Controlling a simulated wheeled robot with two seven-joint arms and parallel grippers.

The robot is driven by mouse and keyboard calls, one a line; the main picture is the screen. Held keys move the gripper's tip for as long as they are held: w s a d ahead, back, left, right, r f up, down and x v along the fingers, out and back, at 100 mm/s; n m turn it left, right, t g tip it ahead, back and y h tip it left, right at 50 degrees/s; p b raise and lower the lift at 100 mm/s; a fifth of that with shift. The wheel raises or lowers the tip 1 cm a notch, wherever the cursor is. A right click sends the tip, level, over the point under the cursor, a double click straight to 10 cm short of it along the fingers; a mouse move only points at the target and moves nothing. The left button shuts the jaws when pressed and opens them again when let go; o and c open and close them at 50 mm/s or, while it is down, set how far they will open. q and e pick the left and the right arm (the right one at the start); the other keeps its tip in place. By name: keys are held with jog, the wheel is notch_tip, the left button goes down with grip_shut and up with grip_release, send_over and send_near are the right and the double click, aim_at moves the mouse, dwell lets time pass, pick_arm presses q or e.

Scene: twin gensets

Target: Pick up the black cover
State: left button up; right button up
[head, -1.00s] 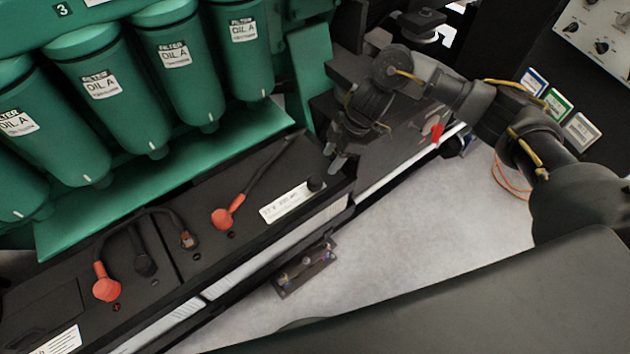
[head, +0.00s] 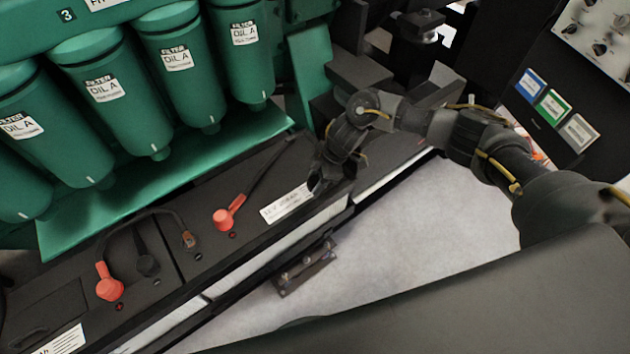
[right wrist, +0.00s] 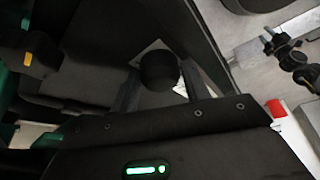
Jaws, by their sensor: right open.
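The small black cover (right wrist: 158,68) is a round black cap on the right-hand battery. In the right wrist view it sits between the two fingers of my right gripper (right wrist: 160,88), with a gap that makes contact hard to judge. In the head view my right gripper (head: 320,183) is open and low over the right end of the battery top, beside the white label (head: 287,204). There the gripper hides the cover. My left gripper is not in view.
Green oil filters (head: 177,65) hang above a green ledge behind. A small bracket (head: 306,268) lies below the front edge.

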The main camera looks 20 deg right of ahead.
aim_at(312, 180)
jog(key=c, duration=0.6)
jog(key=shift+r, duration=0.4)
notch_tip(312, 180, up, 2)
jog(key=shift+r, duration=0.2)
jog(key=s+a+r, duration=0.6)
jog(key=s+r, duration=0.4)
jog(key=s, duration=0.3)
jog(key=w+d+r+m+t, duration=0.1)
jog(key=d+r+m, duration=0.2)
jog(key=d, duration=0.4)
jog(key=w+d+r+m+t, duration=0.1)
jog(key=w+d+r+m, duration=0.1)
jog(key=d+r, duration=0.4)
jog(key=shift+w+d+r+m+h+p, duration=0.15)
jog(key=shift+w+d+m+h+p, duration=0.1)
jog(key=shift+d+m+h+p, duration=0.2)
